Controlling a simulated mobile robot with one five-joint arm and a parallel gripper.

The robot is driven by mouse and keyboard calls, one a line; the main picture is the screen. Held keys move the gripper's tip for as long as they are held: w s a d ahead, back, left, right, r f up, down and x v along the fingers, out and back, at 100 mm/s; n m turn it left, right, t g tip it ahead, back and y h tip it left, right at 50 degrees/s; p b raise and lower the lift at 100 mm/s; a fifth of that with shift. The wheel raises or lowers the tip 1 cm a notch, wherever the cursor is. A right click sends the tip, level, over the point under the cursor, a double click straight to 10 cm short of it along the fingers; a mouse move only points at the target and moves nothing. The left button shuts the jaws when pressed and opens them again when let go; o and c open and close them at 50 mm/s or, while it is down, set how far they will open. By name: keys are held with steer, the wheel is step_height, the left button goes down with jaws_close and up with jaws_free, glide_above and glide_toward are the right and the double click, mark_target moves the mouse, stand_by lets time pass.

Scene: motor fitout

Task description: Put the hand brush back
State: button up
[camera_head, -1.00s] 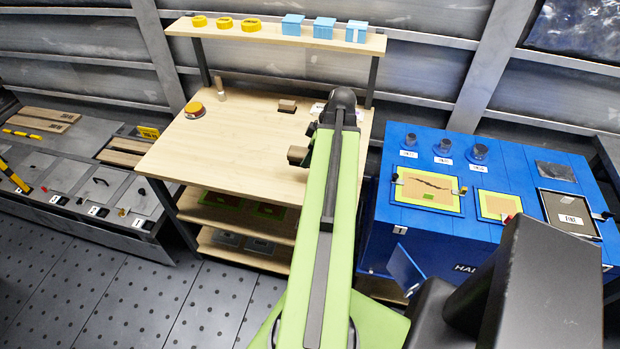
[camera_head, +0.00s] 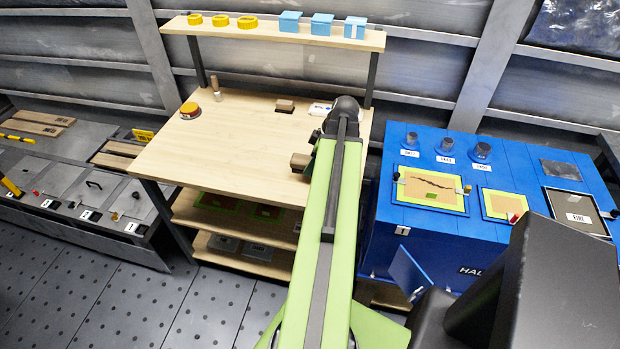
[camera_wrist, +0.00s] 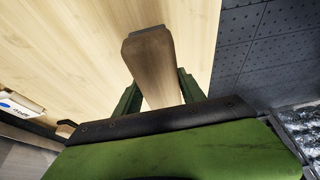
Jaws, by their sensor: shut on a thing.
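The hand brush (camera_wrist: 150,62), as far as it shows, is a brown wooden piece with a grey end. My gripper (camera_wrist: 158,88) is shut on it, with a green finger at each side, in the wrist view. It is held over the pale wooden tabletop (camera_head: 240,150); whether it touches the top I cannot tell. In the head view a brown wooden end (camera_head: 299,161) sticks out left of my arm, probably the same piece. The bristles are not visible.
On the table stand an orange-yellow button (camera_head: 190,110), an upright wooden peg (camera_head: 215,88), a brown block (camera_head: 285,106) and a white labelled item (camera_head: 319,109). A shelf (camera_head: 265,33) with yellow rings and blue boxes is above. A blue cabinet (camera_head: 385,235) stands right.

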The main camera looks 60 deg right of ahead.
steer(key=shift+w+a+f, duration=0.2)
steer(key=shift+w, duration=0.15)
step_height(320, 180, down, 4)
steer(key=b, duration=0.4)
steer(key=shift+f, duration=0.2)
steer(key=shift+r, duration=0.2)
steer(key=shift+f, duration=0.15)
steer(key=o, duration=1.3)
steer(key=shift+s+r+p, duration=0.1)
steer(key=shift+r+p, duration=0.25)
steer(key=shift+r, duration=0.1)
steer(key=p+v, duration=1)
steer(key=v, duration=0.1)
steer(key=shift+r+p, duration=0.35)
steer(key=shift+s+f, duration=0.1)
steer(key=shift+f, duration=0.05)
